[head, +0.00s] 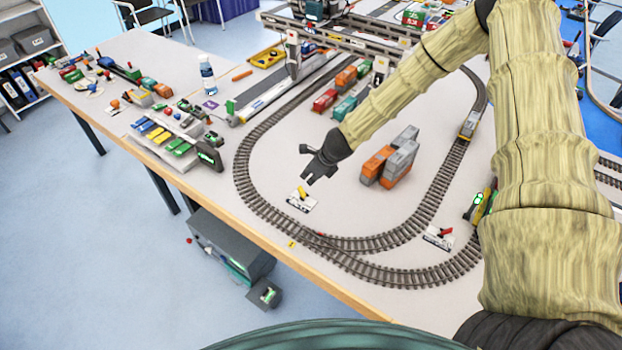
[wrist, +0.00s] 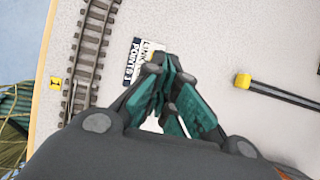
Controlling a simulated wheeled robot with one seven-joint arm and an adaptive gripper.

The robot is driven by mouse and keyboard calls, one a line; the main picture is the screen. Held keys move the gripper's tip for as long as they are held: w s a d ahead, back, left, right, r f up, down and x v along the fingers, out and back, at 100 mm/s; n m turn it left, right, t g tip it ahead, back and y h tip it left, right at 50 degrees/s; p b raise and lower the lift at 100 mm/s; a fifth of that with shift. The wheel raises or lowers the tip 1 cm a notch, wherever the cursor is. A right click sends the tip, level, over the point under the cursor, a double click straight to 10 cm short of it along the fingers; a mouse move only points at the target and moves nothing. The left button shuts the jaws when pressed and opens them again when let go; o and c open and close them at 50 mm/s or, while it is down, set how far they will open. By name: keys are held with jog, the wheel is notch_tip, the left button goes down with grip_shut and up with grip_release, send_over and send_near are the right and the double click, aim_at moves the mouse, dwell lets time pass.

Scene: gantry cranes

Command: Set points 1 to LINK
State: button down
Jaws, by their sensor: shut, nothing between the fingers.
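In the head view a white plate with a yellow lever (head: 301,203) lies on the table inside the track loop, just below my gripper (head: 309,177). My gripper (wrist: 166,68) is shut and empty, its fingertips over the plate's edge in the wrist view. The lever is not clear in the wrist view, so I cannot tell its setting or whether my fingers touch it.
The track (head: 262,200) curves close by, with a yellow "1" tag (wrist: 56,83) beside it. A second plate with a red lever (head: 438,237) lies to the right. Stacked orange and grey containers (head: 389,160) stand behind. A black and yellow bar (wrist: 280,92) lies right in the wrist view.

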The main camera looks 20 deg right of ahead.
jog(key=r+p, duration=0.2)
jog(key=r, duration=0.1)
jog(key=w+r+p, duration=0.1)
jog(key=r, duration=0.1)
jog(key=shift+a+r, duration=0.25)
jog(key=shift+a, duration=0.1)
